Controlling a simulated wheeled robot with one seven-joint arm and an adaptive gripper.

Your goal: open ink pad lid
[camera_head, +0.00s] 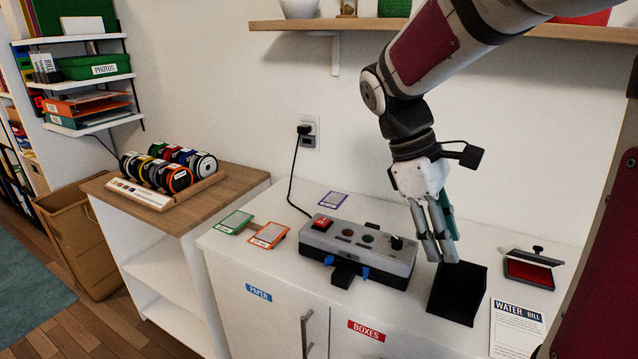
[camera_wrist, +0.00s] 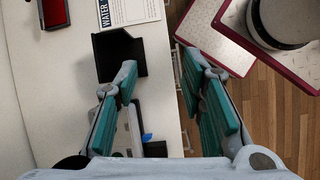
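The ink pad (camera_head: 529,274) lies on the white counter at the right, to the right of my gripper. It is a dark flat case with a red face showing; a dark strip with a black knob (camera_head: 537,250) is at its back edge. I cannot tell clearly how the lid sits. The ink pad (camera_wrist: 56,13) is also in the wrist view at top left, partly cut off. My gripper (camera_head: 444,258) points down at the back of a black box, apart from the ink pad. In the wrist view its fingers (camera_wrist: 164,68) are spread with nothing held between them.
The black open box (camera_head: 458,310) stands below my gripper. A grey control box (camera_head: 358,250) with buttons is to its left, and a water bill (camera_head: 517,330) lies to its right. Coloured cards lie at the left. A wooden shelf (camera_head: 350,27) runs above.

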